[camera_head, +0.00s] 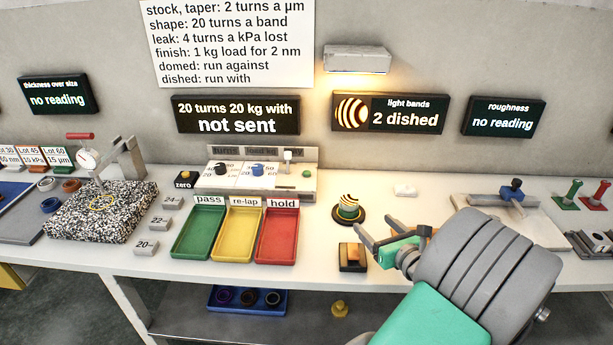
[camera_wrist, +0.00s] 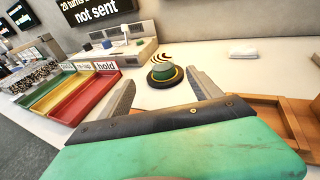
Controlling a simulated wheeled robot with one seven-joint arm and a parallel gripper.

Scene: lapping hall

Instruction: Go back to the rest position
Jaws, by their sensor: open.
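My gripper (camera_head: 388,238) is open and empty over the bench, to the right of the red tray. In the wrist view its two fingers (camera_wrist: 160,95) stand well apart with bench surface between them.
Green (camera_head: 198,232), yellow (camera_head: 239,234) and red (camera_head: 278,236) trays stand left of the gripper. A control panel (camera_head: 260,177) is behind them. A speckled block (camera_head: 100,212) with a dial gauge is far left. A white cloth (camera_head: 405,190) lies behind; a flat plate (camera_head: 510,220) is right.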

